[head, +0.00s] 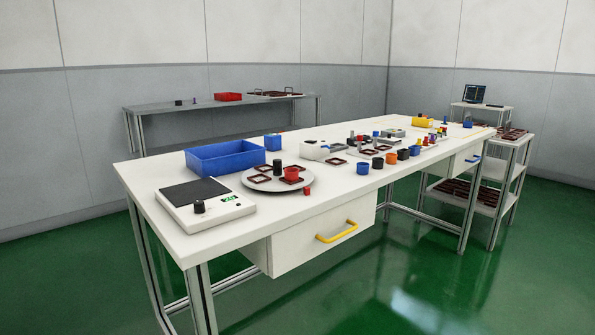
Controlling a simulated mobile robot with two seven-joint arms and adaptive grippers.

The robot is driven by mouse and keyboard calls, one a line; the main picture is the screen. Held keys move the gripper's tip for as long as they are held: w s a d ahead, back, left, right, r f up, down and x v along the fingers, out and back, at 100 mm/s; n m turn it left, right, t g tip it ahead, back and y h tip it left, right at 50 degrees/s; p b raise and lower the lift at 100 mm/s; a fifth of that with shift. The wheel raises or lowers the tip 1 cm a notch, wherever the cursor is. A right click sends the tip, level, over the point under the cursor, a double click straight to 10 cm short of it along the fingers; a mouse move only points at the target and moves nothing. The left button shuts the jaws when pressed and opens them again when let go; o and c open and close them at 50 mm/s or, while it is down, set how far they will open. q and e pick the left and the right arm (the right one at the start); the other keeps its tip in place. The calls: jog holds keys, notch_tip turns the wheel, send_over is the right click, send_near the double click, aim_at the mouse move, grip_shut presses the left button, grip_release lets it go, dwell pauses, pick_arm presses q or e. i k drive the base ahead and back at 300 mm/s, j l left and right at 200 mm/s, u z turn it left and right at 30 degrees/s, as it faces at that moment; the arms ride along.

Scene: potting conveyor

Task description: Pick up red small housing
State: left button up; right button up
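A red block-like housing (291,174) stands on the round grey turntable (258,187), beside a black cylinder (277,167). A smaller red piece (308,190) sits on the white table just off the turntable's right edge, near the table's front edge. An orange-red piece (391,158) stands farther right in a row of small coloured parts. I cannot tell for certain which of these is the red small housing. Neither of my grippers shows in the head view.
A blue bin (225,158) and a scale (205,205) bearing a black knob stand left of the turntable. Dark red square frames (259,179) lie on the turntable. A drawer with a yellow handle (337,231) is under the front edge. A shelf cart (511,150) stands at right.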

aim_at(291, 174)
jog(key=i+l+u, duration=0.2)
jog(key=i+l, duration=0.7)
jog(key=l, duration=0.15)
